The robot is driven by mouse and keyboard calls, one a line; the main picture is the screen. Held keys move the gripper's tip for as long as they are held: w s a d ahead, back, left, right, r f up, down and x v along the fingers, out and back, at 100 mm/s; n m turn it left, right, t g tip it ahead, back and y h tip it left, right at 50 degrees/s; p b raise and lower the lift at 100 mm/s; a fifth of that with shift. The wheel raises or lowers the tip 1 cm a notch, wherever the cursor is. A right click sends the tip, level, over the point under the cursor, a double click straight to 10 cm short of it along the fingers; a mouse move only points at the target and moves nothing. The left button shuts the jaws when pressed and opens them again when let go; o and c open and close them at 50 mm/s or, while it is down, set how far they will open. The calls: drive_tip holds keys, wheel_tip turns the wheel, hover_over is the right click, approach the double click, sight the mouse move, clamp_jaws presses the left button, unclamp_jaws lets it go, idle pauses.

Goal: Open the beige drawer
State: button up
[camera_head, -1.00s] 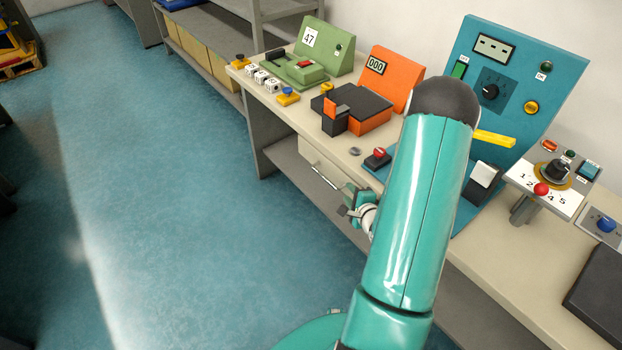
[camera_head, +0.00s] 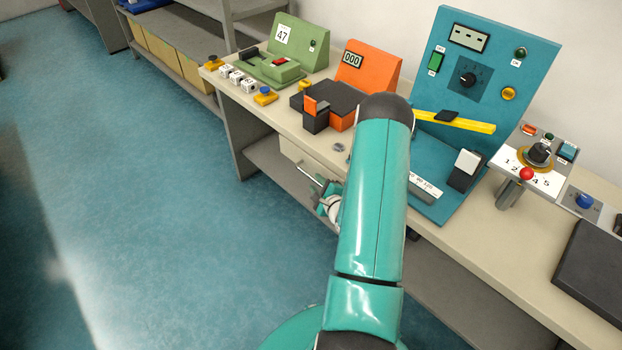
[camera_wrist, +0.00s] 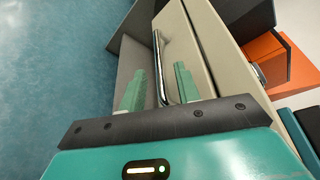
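The beige drawer (camera_head: 293,152) sits under the bench top, its front partly hidden by my arm. A metal bar handle (camera_head: 309,176) stands out from its front. In the wrist view the beige drawer front (camera_wrist: 190,45) is on the right and the shiny handle (camera_wrist: 160,62) runs down toward my gripper. My gripper (camera_wrist: 159,88) is open, with one green fingertip on each side of the handle's near end. A gap shows between the left finger and the bar; the right finger is closer to it. In the head view my gripper (camera_head: 326,197) is at the handle's near end.
On the bench (camera_head: 480,240) stand a green device (camera_head: 285,50), an orange device (camera_head: 367,72), a blue panel (camera_head: 480,70) and a numbered dial stand (camera_head: 535,165). A lower shelf (camera_head: 265,160) lies beneath. The blue floor to the left is clear.

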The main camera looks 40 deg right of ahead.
sight(311, 178)
drive_tip(key=x, duration=0.4)
drive_tip(key=shift+w, duration=0.15)
clamp_jaws()
